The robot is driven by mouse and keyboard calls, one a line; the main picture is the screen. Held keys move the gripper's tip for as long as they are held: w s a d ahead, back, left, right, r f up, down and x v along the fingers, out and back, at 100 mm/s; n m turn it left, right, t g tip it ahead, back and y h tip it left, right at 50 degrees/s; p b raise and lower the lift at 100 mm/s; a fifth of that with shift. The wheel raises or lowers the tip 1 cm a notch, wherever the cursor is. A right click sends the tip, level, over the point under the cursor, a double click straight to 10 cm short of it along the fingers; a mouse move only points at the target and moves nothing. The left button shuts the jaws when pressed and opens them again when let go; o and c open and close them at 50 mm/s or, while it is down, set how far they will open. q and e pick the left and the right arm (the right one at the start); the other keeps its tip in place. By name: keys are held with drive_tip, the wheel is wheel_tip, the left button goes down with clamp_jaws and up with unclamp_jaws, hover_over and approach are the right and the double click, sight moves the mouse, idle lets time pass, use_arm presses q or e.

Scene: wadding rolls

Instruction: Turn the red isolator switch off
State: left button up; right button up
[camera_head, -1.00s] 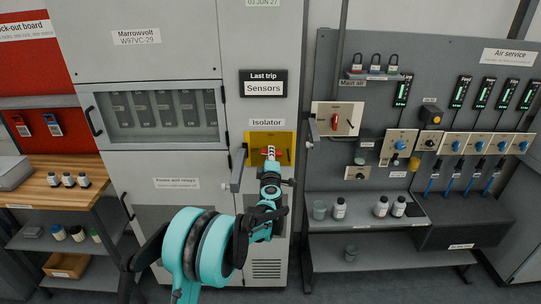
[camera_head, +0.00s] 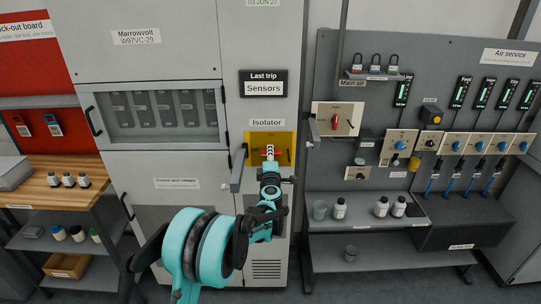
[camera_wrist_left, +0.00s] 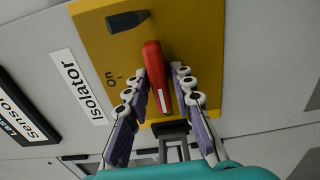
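The red isolator switch (camera_head: 278,153) is on a yellow plate (camera_head: 286,140) under the "Isolator" label. Its handle lies roughly level across the plate in the head view. In the left wrist view the red handle (camera_wrist_left: 156,70) runs lengthwise between the fingers, with a white mark near its lower end and an "On" marking beside it. My left gripper (camera_head: 269,154) is at the switch, one finger on each side of the handle; it also shows in the wrist view (camera_wrist_left: 160,74). My right gripper is not in view.
A grey bar handle (camera_head: 237,172) sticks out left of the switch. To the right, a main air panel (camera_head: 325,122) with its own red knob and the air service board (camera_head: 450,80) stand close by. A wooden bench (camera_head: 50,185) is at left.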

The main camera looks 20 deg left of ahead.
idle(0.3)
use_arm(q)
drive_tip(key=v, duration=1.2)
